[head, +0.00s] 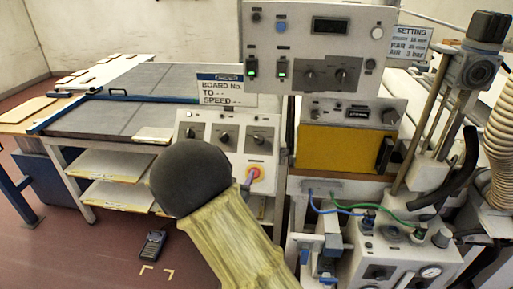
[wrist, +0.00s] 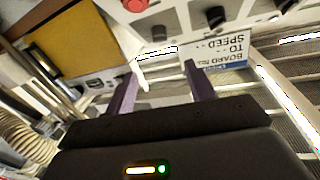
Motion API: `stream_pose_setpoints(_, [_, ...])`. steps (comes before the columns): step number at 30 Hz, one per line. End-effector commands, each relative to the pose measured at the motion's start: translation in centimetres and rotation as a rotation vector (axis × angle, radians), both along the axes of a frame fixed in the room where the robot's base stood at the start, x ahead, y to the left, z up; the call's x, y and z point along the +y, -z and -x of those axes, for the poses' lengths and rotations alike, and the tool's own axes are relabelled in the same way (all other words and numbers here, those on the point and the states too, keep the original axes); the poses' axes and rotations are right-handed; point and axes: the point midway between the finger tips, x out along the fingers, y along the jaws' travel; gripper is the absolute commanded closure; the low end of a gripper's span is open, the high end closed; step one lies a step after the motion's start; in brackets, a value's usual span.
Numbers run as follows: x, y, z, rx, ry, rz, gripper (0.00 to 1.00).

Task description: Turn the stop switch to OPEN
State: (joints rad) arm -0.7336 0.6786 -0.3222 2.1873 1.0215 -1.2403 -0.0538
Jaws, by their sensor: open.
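In the wrist view the red knob (wrist: 134,4) is cut by the top edge. My gripper (wrist: 162,82) is open and empty, its two purple fingers apart. It is clear of the knob, which lies beyond the fingertips. In the head view my arm hides most of the gripper; a purple bit (head: 246,184) shows just left of the knob.
Black selector knobs (head: 224,138) sit above the red knob. A board sign (head: 226,90) stands over the panel. A yellow-fronted unit (head: 338,150) is at right, with hoses and a pump (head: 395,245). A conveyor table (head: 105,120) stands at left.

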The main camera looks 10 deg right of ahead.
Motion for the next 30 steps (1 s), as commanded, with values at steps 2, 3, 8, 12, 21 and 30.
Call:
stream_pose_setpoints(2, [0.0, -0.1, 0.0, -0.003, 0.002, 0.002, 0.45])
stream_pose_setpoints(3, [0.0, -0.1, 0.0, -0.002, 0.002, 0.001, 0.45])
stream_pose_setpoints(8, [-0.1, -0.1, 0.0, -0.001, 0.001, 0.0, 0.45])
stream_pose_setpoints(12, [-0.3, -0.2, -0.5, -0.002, 0.002, 0.001, 0.45])
stream_pose_setpoints(21, [-2.3, -0.3, -4.1, 0.0, 0.003, 0.001, 0.45])
stream_pose_setpoints(30, [-4.8, -0.3, -8.8, -0.001, 0.002, 0.0, 0.45])
